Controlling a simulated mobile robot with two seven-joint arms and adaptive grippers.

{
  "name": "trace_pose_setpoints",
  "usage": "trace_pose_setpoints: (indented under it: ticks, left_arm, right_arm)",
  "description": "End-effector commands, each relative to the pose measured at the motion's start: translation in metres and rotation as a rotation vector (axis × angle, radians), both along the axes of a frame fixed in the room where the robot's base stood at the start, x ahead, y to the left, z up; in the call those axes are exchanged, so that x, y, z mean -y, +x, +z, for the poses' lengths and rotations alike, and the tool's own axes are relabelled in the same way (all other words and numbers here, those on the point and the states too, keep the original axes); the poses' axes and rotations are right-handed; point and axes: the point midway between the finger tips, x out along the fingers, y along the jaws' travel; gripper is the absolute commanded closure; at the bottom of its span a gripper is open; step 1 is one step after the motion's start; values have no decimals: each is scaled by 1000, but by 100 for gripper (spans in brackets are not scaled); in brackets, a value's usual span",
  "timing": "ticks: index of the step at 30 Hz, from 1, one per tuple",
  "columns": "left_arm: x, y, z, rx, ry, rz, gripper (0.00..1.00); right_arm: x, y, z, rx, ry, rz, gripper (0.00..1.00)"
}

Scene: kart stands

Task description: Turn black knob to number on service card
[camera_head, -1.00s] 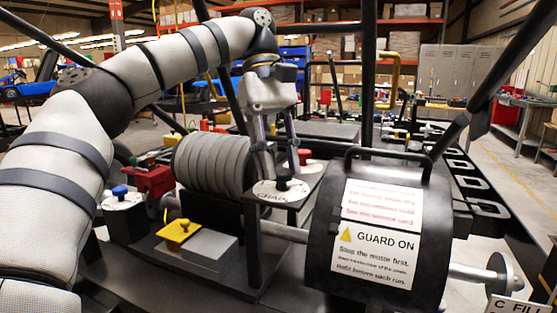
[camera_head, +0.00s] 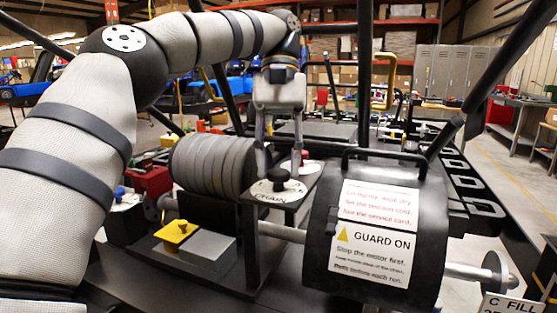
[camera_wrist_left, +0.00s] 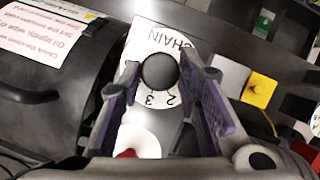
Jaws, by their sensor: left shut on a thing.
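The black knob (camera_head: 281,180) stands on a round white dial plate (camera_head: 262,190) marked CHAIN, on a dark bracket. My left gripper (camera_head: 279,160) points down at the knob from behind. In the left wrist view the knob (camera_wrist_left: 159,71) is between the two fingers (camera_wrist_left: 160,75), and the gripper is shut on it. The numbers 2 and 3 show on the dial (camera_wrist_left: 150,38) below the knob there; its other marks are partly hidden. My right gripper is not in view.
A black guard drum (camera_head: 330,215) with white labels stands right of the dial. A ribbed grey roll (camera_head: 212,165) is to its left. A red knob (camera_wrist_left: 128,153) on a white disc is close by. A yellow button (camera_head: 178,231) and blue knob (camera_head: 119,192) are at left.

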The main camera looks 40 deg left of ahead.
Motion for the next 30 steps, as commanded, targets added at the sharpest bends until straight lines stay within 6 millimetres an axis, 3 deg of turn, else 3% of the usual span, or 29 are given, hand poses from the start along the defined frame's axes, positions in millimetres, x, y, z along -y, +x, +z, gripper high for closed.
trace_pose_setpoints:
  ticks: [11,12,14,25,30]
  left_arm:
    - [0,0,0,0,0,-3,97]
    - [0,0,0,0,0,-3,64]
    - [0,0,0,0,0,-3,51]
    - [0,0,0,0,-1,16,49]
    - [-2,-1,-1,-1,-7,167,49]
  right_arm:
    - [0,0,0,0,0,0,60]
    - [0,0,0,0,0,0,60]
    - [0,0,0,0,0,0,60]
    - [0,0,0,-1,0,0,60]
    - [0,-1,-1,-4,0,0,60]
